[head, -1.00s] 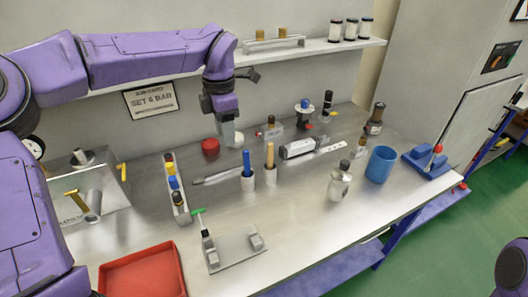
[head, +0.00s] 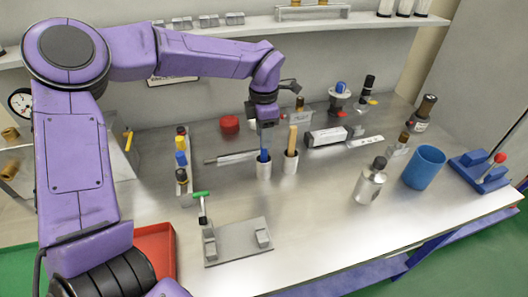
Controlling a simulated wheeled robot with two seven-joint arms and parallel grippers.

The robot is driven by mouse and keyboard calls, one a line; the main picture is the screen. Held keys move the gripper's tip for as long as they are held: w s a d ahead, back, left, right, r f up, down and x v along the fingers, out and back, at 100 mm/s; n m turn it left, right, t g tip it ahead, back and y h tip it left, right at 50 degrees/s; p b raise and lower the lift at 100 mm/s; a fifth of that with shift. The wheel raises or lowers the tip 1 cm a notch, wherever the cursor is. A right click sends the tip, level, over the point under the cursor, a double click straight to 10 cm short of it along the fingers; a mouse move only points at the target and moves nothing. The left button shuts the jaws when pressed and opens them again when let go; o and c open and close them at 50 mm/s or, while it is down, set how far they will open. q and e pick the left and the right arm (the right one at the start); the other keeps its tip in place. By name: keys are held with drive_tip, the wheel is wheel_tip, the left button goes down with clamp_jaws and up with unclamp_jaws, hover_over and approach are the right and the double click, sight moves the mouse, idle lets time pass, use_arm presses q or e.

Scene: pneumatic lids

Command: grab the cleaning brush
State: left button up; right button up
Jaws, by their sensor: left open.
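Two white cups stand side by side in the middle of the bench. The left cup (head: 264,171) holds an upright blue handle (head: 264,155); the right cup (head: 290,166) holds an upright wooden handle (head: 292,141). Either may be the cleaning brush; the lower ends are hidden in the cups. My left gripper (head: 265,143) is open and points down directly over the blue handle. Its fingers hide the handle's top, and I cannot tell whether they touch it. My right gripper is out of view.
A grey metal bar (head: 231,158) lies behind the left cup. A red round part (head: 229,124) is at the back. A steel bottle (head: 370,182) and a blue cup (head: 424,167) stand to the right. A grey fixture plate (head: 238,243) lies in front.

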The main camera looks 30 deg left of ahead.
sight(264, 163)
use_arm(q)
wheel_tip(264, 163, down, 4)
drive_tip(key=shift+w+a+r+p, duration=0.1)
drive_tip(key=shift+r+p, duration=0.05)
drive_tip(key=shift+p, duration=0.2)
clamp_jaws()
